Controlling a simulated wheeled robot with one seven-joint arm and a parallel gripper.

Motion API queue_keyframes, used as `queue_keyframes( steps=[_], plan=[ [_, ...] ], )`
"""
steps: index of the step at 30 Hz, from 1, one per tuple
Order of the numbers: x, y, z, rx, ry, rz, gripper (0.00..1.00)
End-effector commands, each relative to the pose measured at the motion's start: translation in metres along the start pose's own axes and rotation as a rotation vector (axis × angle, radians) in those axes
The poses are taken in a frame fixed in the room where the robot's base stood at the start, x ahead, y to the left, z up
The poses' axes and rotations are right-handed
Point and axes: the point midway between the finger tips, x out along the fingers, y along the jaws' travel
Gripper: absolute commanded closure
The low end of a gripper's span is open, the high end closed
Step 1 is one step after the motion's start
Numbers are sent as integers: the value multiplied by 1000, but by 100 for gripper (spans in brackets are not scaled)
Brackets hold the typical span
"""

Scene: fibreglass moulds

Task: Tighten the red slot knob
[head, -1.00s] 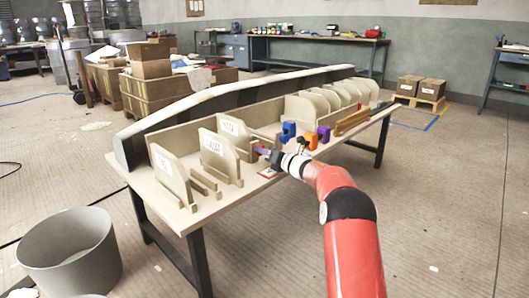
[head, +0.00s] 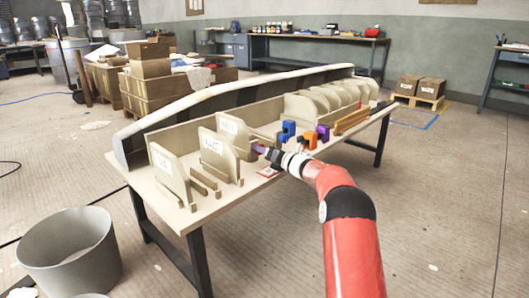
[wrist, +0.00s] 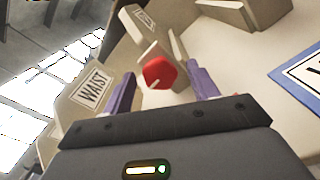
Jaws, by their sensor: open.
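The red knob (wrist: 160,72) is a small faceted piece with a pale mark on its lower edge, seen in the wrist view. It sits beside an upright board labelled WAIST (wrist: 90,92). My gripper (wrist: 161,77) is open, with one purple finger on each side of the knob in the picture. I cannot tell whether either finger touches it. In the head view my gripper (head: 259,149) is at the upright boards on the table (head: 225,207), and the knob cannot be made out there.
Several upright boards (head: 172,180) stand along the table, backed by a long curved mould (head: 230,95). Blue (head: 288,130), orange (head: 309,141) and purple (head: 323,133) pieces stand just right of my gripper. A grey bin (head: 70,250) is on the floor at front left.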

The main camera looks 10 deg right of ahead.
Motion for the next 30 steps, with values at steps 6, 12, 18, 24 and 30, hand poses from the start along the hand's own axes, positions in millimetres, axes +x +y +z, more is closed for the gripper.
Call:
queue_keyframes(
  steps=[6,12,18,24,30],
  plan=[
    [-24,-1,1,1,-1,-3,41],
    [-58,-1,1,2,-1,-3,41],
    [-77,-1,0,0,-1,-2,41],
    [-78,-1,0,0,-1,-1,41],
    [-78,1,3,-20,1,-2,41]
  ],
)
